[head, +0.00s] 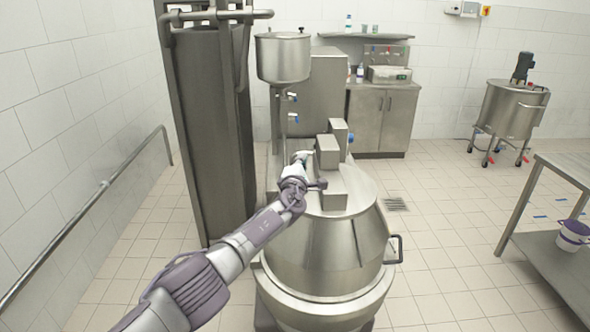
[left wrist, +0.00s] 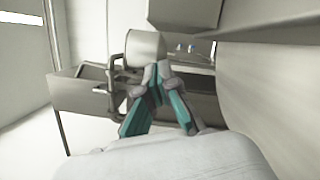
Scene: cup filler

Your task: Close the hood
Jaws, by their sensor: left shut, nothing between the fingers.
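A large steel vessel with a conical hood (head: 318,262) stands at the middle of the head view. Its sloping wall comes down to a wider round base, with no clear gap between them from this side. A dark bar handle (head: 399,249) sticks out on its right side. My left gripper (head: 303,158) is at the far left of the hood's top, by the box-shaped parts there. It is shut and empty; whether it touches the metal I cannot tell. In the left wrist view its teal-padded fingers (left wrist: 162,82) show before blurred steel parts. My right gripper is out of view.
A steel funnel (head: 283,58) stands behind the hood, and a tall dark column (head: 212,130) is close left of my left arm. A steel table (head: 560,255) with a bucket (head: 572,236) is at the right. The tiled floor between is free.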

